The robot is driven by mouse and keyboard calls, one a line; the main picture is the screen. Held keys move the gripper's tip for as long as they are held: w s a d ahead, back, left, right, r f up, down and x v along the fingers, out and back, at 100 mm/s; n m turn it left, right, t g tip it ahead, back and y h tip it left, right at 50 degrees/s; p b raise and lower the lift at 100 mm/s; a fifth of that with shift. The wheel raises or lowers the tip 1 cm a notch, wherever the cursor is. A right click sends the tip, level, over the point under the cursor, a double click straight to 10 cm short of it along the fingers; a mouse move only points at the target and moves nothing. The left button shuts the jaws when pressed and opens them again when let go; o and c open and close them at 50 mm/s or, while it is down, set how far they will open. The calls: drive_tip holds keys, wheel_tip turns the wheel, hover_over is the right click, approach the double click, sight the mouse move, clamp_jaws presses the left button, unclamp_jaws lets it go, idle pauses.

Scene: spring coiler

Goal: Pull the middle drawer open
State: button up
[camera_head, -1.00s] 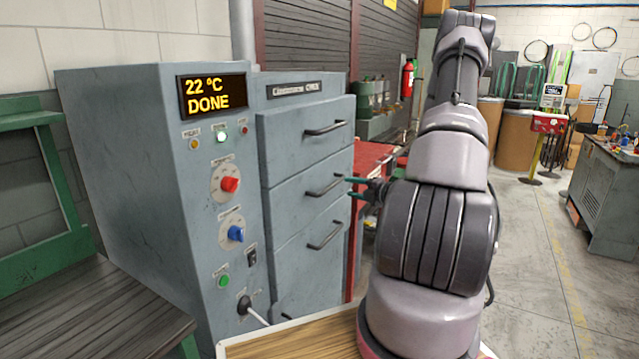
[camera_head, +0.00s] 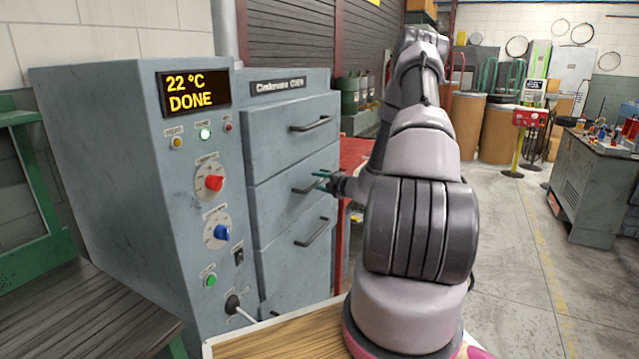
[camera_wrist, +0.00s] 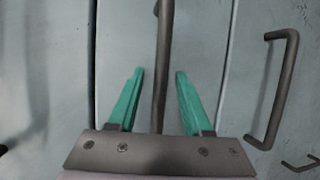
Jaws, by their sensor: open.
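The grey cabinet's middle drawer (camera_head: 280,195) looks shut, with its front in line with the drawers above and below. Its dark bar handle (camera_head: 306,188) is near the fingertips of my gripper (camera_head: 319,180). In the wrist view, my gripper (camera_wrist: 159,72) is open, with one green finger on each side of the handle bar (camera_wrist: 160,60). I see a gap between the bar and each finger, so neither finger appears to touch it. The drawer front (camera_wrist: 205,50) lies behind the bar. My own arm covers part of the room to the right of the cabinet.
The top drawer (camera_head: 285,140) and the lower drawer (camera_head: 290,268) have similar handles. The lower handle (camera_wrist: 275,90) is right of my fingers in the wrist view. A control panel with a red knob (camera_head: 214,183) is at left. A wooden top (camera_head: 270,335) lies in front.

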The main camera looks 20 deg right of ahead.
clamp_jaws()
idle(1.4)
